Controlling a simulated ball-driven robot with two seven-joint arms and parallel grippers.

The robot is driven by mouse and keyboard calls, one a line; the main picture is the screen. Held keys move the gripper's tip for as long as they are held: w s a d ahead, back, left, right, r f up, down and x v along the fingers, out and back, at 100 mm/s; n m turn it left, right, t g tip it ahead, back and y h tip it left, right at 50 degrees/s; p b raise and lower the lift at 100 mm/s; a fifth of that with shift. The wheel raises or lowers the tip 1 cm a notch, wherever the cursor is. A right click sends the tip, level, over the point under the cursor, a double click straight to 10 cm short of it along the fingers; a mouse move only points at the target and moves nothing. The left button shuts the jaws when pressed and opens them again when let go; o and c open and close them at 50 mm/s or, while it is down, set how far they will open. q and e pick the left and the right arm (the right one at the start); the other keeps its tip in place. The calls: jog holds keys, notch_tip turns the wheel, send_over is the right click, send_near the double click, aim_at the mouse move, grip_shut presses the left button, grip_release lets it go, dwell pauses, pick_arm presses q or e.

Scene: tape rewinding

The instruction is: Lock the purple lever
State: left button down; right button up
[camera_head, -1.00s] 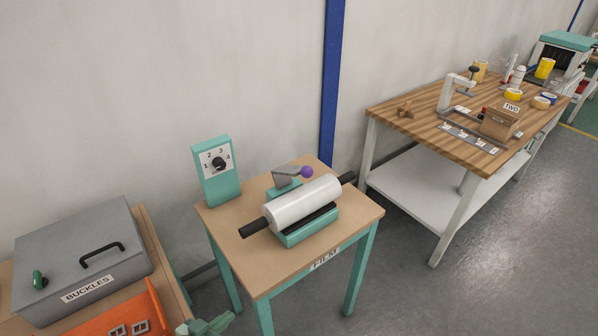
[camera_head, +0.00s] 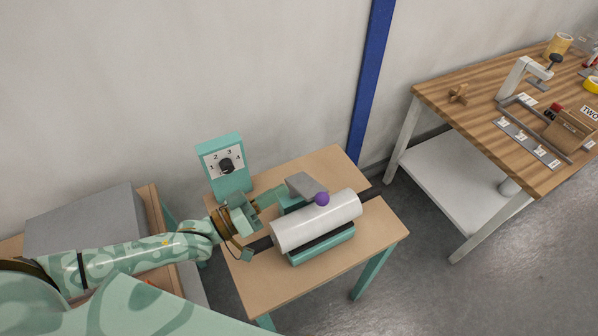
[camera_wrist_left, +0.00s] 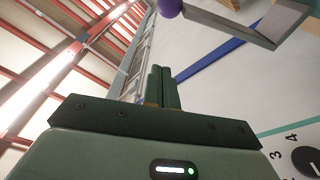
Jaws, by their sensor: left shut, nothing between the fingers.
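The purple lever has a grey arm (camera_head: 305,186) and a purple ball knob (camera_head: 322,199). It sits on the teal stand behind the white film roll (camera_head: 315,221), and its knob appears just over the roll's back edge. My left gripper (camera_head: 274,195) is shut and empty, to the left of the lever and apart from it, near the roll's left end. In the left wrist view the closed fingers (camera_wrist_left: 163,86) point towards the purple knob (camera_wrist_left: 169,8) and grey arm (camera_wrist_left: 238,22) at the top. My right gripper is not in view.
A teal dial box (camera_head: 225,167) with numbers stands close behind my left gripper. The small table (camera_head: 290,288) has free room at its front. A grey box (camera_head: 85,222) is at left, and a wooden workbench (camera_head: 470,120) is at right.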

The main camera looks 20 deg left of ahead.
pick_arm(q)
jog(key=w+d, duration=0.1)
jog(key=d, duration=0.1)
jog(key=r, duration=0.1)
send_over(311, 200)
jog(key=w+a, duration=0.1)
jog(key=w, duration=0.1)
jog(key=shift+a+p, duration=0.15)
jog(key=shift+p, duration=0.15)
jog(key=shift+d+f, duration=0.35)
jog(key=shift+d, duration=0.05)
jog(key=shift+s+d+f, duration=0.2)
jog(key=shift+s+f, duration=0.45)
jog(key=shift+f, duration=0.2)
jog(key=shift+s+d+f, duration=0.1)
jog(key=shift+s+f, duration=0.15)
jog(key=shift+f, duration=0.2)
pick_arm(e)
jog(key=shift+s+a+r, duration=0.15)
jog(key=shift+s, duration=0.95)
pick_arm(q)
jog(key=s+d+f+m+h+b, duration=0.1)
jog(key=s+d+f+m+b, duration=0.2)
jog(key=s+d+f, duration=0.1)
jog(key=shift+f+m, duration=0.3)
jog(key=shift+f, duration=0.3)
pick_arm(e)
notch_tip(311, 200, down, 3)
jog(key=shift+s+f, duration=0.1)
